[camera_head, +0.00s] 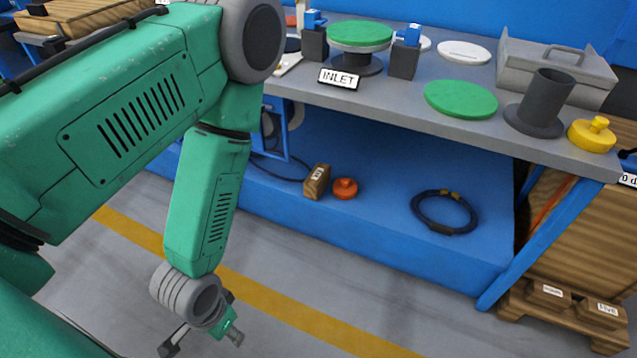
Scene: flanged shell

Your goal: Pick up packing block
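A small wooden block (315,185) with a white label stands on the blue lower shelf, beside an orange knobbed disc. Two more labelled wooden blocks, a left one (548,298) and a right one (598,316), sit on a pallet at the lower right. I cannot tell from the labels which one is the packing block. My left gripper (202,344) hangs low over the grey floor in front of the bench, below and left of the shelf block. Its fingers are spread apart and nothing shows between them. My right gripper is not in view.
The grey bench top (400,112) overhangs the blue shelf (390,220). The orange disc (344,188) and a dark cable coil (444,212) lie on the shelf. A dark flanged tube (543,102) stands on the bench. A blue leg (545,245) separates shelf and pallet.

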